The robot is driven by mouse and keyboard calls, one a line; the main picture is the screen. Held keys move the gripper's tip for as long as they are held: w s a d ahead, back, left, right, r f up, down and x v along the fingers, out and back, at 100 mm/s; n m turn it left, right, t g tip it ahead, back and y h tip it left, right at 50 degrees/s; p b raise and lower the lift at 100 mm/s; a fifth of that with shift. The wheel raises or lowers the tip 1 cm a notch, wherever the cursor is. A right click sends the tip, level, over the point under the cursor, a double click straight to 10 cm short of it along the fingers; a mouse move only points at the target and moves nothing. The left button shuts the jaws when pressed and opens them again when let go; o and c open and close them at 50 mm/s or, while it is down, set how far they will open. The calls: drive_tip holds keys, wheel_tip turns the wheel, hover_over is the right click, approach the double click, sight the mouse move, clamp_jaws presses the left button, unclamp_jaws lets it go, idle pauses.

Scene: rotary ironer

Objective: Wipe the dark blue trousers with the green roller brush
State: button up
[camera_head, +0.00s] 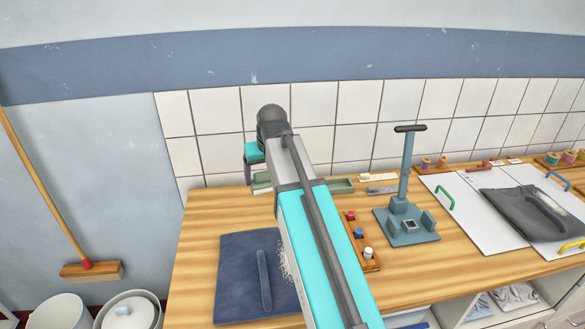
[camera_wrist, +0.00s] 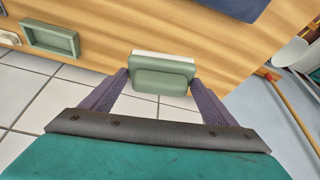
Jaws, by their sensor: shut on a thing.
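The dark blue trousers (camera_head: 235,283) lie folded flat on the wooden table at the front left, with a long narrow raised strip on them. Pale specks (camera_head: 285,262) show on their right part, which my arm partly covers. A corner of the trousers (camera_wrist: 235,8) shows at the top of the wrist view. My gripper (camera_wrist: 160,88) is shut on the green roller brush (camera_wrist: 163,80), with a purple finger at each end of it and a pale edge on its far side. My gripper (camera_head: 250,170) is near the tiled wall, behind the trousers and apart from them.
A shallow green tray (camera_head: 341,186) lies right of my arm, with a white-topped brush (camera_head: 378,177) beside it. A teal press stand (camera_head: 405,205) and a wooden spool rack (camera_head: 358,240) stand farther right. Dark grey trousers (camera_head: 530,212) lie on a white board (camera_head: 480,235).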

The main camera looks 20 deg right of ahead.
drive_tip(key=s+a+b, duration=0.1)
drive_tip(key=s+a, duration=0.2)
drive_tip(key=a, duration=0.5)
drive_tip(key=shift+s+a+f+n, duration=0.3)
drive_tip(key=shift+s+a+n, duration=0.1)
